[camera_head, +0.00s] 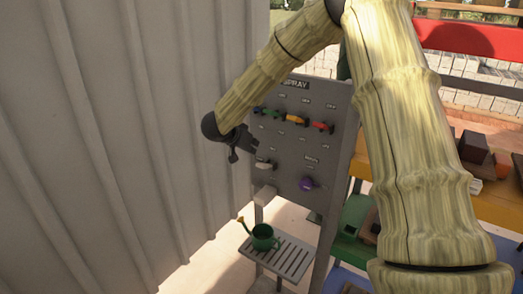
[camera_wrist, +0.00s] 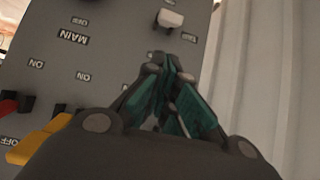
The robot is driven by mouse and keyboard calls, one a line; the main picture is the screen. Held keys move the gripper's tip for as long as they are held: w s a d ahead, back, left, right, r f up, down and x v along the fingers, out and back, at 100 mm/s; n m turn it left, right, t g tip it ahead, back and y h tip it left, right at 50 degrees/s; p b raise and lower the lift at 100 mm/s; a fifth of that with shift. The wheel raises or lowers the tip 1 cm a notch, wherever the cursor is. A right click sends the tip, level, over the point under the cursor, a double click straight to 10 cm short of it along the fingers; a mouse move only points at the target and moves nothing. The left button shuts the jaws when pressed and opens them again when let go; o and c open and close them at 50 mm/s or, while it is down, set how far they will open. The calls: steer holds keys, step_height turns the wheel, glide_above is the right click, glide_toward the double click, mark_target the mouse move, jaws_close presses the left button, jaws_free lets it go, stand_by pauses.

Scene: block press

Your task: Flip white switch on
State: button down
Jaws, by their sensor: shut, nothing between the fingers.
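The white switch (camera_head: 265,165) is on the grey control panel (camera_head: 283,206), in its lower left part. In the wrist view the white switch (camera_wrist: 170,18) shows near the top, just beyond the fingertips. Its on or off position is hard to tell. My gripper (camera_head: 237,154) is at the panel's left edge, just left of and a little above the white switch. In the wrist view my gripper (camera_wrist: 170,62) is shut and empty, with its teal finger pads close together. I see no clear contact with the switch.
Above the white switch is a row with a yellow switch (camera_head: 294,119) and a red switch (camera_head: 321,127). A purple switch (camera_head: 307,184) is to its right. A corrugated wall (camera_head: 120,150) stands close on the left. A green watering can (camera_head: 263,238) stands on a slatted shelf below.

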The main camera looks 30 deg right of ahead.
steer(key=r, duration=0.3)
steer(key=shift+w+d+m, duration=0.2)
steer(key=shift+d+m, duration=0.1)
steer(key=shift+m, duration=0.1)
steer(key=shift+d+f, duration=0.1)
steer(key=shift+f, duration=0.05)
steer(key=p, duration=0.4)
glide_above(261, 164)
steer(key=d, duration=0.2)
steer(key=f, duration=0.6)
steer(key=shift+w+a, duration=0.15)
steer(key=shift+w, duration=0.05)
steer(key=f, duration=0.2)
steer(key=shift+s+a+f+p, duration=0.15)
steer(key=shift+a+f+p, duration=0.2)
steer(key=shift+f, duration=0.05)
steer(key=shift+s+a+f, duration=0.1)
steer(key=shift+a+f, duration=0.25)
steer(key=shift+f, duration=0.35)
steer(key=shift+a, duration=0.1)
